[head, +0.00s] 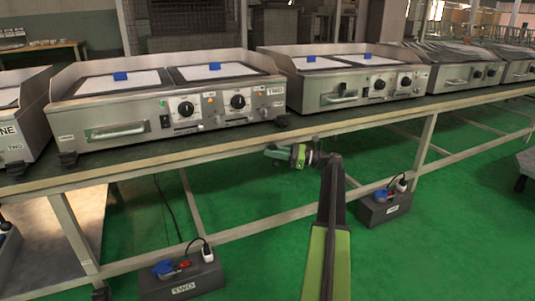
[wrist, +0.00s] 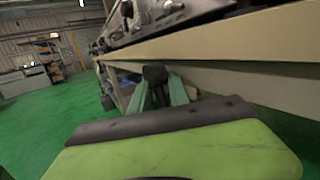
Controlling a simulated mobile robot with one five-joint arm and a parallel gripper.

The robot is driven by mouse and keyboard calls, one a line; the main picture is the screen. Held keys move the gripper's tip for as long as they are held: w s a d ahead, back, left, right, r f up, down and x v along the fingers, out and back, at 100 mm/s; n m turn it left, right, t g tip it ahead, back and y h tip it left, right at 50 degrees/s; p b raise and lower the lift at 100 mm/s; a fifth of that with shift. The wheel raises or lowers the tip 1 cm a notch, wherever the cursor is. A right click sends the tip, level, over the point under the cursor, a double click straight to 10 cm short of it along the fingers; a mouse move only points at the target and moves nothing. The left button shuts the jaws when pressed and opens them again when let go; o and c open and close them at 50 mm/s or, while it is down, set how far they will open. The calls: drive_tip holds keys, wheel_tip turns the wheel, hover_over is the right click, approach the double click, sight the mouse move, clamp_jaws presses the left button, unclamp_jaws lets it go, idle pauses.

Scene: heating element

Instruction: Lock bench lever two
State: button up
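A grey box labelled TWO (head: 183,289) sits on the green floor under the bench at the lower left of the head view. A small red lever (head: 183,265) and a blue plug (head: 163,269) are on its top. The lever's exact position is too small to tell. My gripper (head: 273,152) is in front of the bench's front edge, higher than the box and to its right, apart from it. In the wrist view my gripper (wrist: 156,88) shows two teal fingers with a dark part between their far ends. The box is not recognisable there.
The bench (head: 160,170) carries several steel griddles, one marked TWO (head: 180,95). A second grey box (head: 385,212) with a red and blue fitting stands on the floor at the right. Bench legs (head: 72,232) and a lower rail (head: 262,219) stand nearby. Green floor is clear in front.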

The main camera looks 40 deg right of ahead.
drive_tip(key=b+v, duration=0.2)
drive_tip(key=v, duration=1.5)
drive_tip(key=shift+s, duration=0.2)
drive_tip(key=shift+f, duration=0.1)
drive_tip(key=shift+c, duration=0.4)
